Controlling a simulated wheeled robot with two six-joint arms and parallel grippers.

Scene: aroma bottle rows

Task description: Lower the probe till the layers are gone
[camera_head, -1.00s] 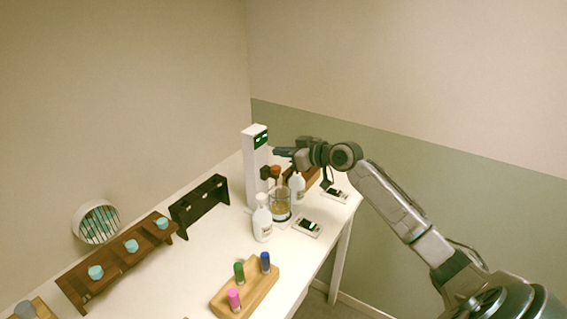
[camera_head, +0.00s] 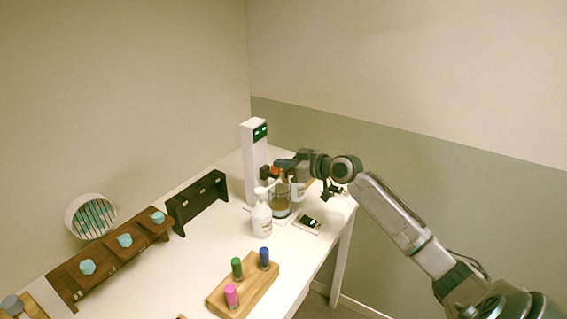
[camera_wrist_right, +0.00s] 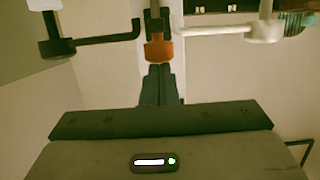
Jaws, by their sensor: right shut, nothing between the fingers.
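The probe stand is a tall white column (camera_head: 251,165) with a green display, at the table's far end. A dark carriage with an orange-red knob (camera_head: 275,171) sits on its front, above a glass beaker (camera_head: 281,205) with yellowish liquid. The probe itself is mostly hidden, and I cannot make out layers in the liquid. My right gripper (camera_head: 281,163) is shut and empty, right at the knob. In the right wrist view the shut fingers (camera_wrist_right: 160,75) point at the orange knob (camera_wrist_right: 158,47), very close below it in the picture; contact is unclear. My left gripper is out of view.
A white pump bottle (camera_head: 262,217) stands close in front of the beaker; another white bottle (camera_head: 297,190) is behind it. A small device with a lit screen (camera_head: 307,224) lies at right. Wooden racks with colored vials (camera_head: 214,297) stand nearer.

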